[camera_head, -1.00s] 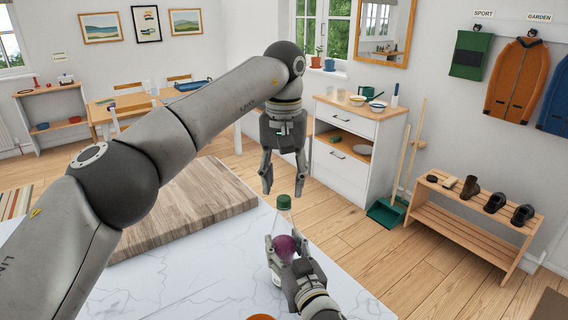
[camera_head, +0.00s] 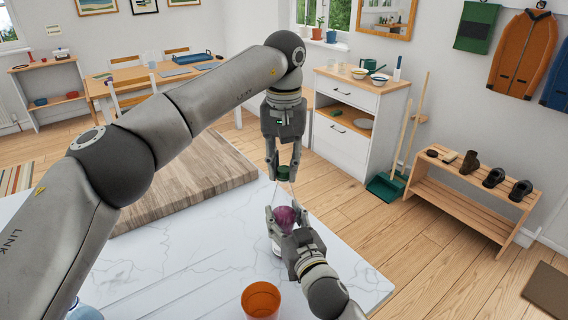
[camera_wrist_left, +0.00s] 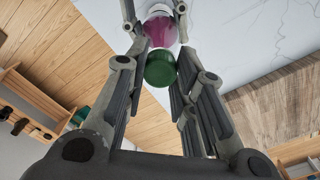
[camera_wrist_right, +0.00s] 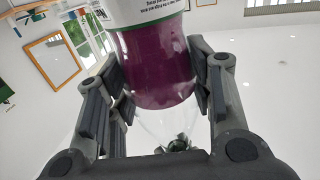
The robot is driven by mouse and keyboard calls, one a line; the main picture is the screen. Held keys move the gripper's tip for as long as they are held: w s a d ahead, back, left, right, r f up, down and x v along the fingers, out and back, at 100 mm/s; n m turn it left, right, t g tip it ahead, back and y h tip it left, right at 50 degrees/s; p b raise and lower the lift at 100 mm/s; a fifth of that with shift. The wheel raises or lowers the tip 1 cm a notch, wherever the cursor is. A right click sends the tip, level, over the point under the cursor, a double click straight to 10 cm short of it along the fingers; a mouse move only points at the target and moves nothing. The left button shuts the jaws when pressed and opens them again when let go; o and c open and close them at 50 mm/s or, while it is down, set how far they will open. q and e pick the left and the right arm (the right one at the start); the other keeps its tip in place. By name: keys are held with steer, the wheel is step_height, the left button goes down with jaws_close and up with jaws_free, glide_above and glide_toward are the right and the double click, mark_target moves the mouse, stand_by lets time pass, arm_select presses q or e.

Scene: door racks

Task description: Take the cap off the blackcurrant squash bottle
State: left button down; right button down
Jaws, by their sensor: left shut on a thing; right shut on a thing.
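The blackcurrant squash bottle (camera_head: 285,217) has purple liquid, a clear upper part and a white label. My right gripper (camera_head: 284,222) is shut around its body, over the counter's edge. The bottle also shows in the right wrist view (camera_wrist_right: 160,75), between the fingers. The green cap (camera_head: 283,172) is at the top of the clear neck. My left gripper (camera_head: 283,168) comes down from above and is shut on the cap. In the left wrist view the cap (camera_wrist_left: 160,68) sits between the fingers, in front of the bottle (camera_wrist_left: 160,31). I cannot tell whether the cap is loosened.
The white marble counter (camera_head: 200,255) carries a wooden board (camera_head: 185,185) and an orange cup (camera_head: 261,300) near the front. A white cabinet (camera_head: 345,145) with bowls stands behind. A shoe rack (camera_head: 465,205) is on the right.

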arm_select(q)
steer(key=n, duration=0.6)
steer(key=shift+n, duration=0.4)
arm_select(e)
steer(key=shift+r, duration=0.1)
arm_select(q)
steer(key=n, duration=1.4)
steer(key=shift+r, duration=0.1)
steer(key=n, duration=2.1)
steer(key=shift+w, duration=0.1)
steer(key=n, duration=1.2)
steer(key=shift+r, duration=0.1)
steer(key=shift+a, duration=0.1)
